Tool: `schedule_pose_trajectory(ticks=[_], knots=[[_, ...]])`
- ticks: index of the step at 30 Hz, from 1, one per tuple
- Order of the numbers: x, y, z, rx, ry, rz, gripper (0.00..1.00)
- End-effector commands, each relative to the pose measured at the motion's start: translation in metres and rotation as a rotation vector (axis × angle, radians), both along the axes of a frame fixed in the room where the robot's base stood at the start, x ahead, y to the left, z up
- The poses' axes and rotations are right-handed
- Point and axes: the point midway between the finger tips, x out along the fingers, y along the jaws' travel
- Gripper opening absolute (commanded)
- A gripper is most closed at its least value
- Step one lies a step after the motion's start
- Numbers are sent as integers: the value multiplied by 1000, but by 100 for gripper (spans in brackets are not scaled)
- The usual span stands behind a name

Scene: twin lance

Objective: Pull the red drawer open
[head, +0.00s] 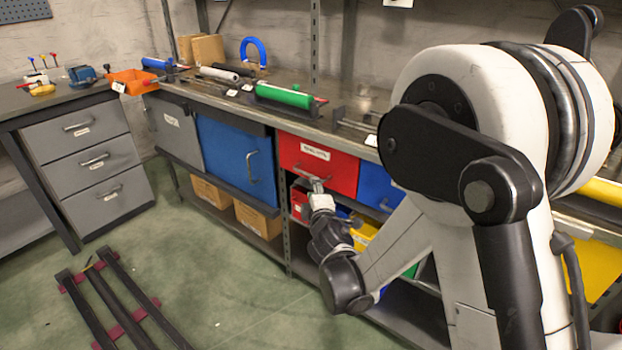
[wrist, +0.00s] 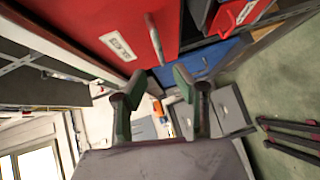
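The red drawer (head: 335,172) is under the bench top, right of the large blue door, and its front looks flush. In the wrist view the red drawer (wrist: 85,25) fills the upper left, with a white label and a pale bar handle (wrist: 154,40). My gripper (head: 316,184) is at the drawer's lower front, near the handle. In the wrist view my gripper (wrist: 160,82) is open, with its two fingers apart. The handle's near end is just above the gap between the fingertips. I cannot tell whether they touch. In the head view the gripper partly hides the handle.
A blue door (head: 225,160) is left of the red drawer and a blue drawer (head: 377,186) is right. Bins and cardboard boxes (head: 258,220) stand on the shelf below. A black and red rack (head: 110,300) lies on the green floor, which is otherwise open in front.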

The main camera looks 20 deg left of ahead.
Motion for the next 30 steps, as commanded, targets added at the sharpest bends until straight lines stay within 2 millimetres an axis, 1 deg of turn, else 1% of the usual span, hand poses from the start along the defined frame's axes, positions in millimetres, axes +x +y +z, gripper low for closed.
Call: schedule_pose_trajectory(ticks=[1, 9, 15, 21, 29, 30], knots=[[10, 5, -4, 0, 0, -1, 28], [53, 27, -11, 1, 0, 0, 28], [77, 38, -13, 0, 0, 0, 28], [86, 42, -14, 2, 1, 0, 28], [86, 43, -13, 1, 0, 0, 28], [86, 43, -13, 1, 0, 0, 24]])
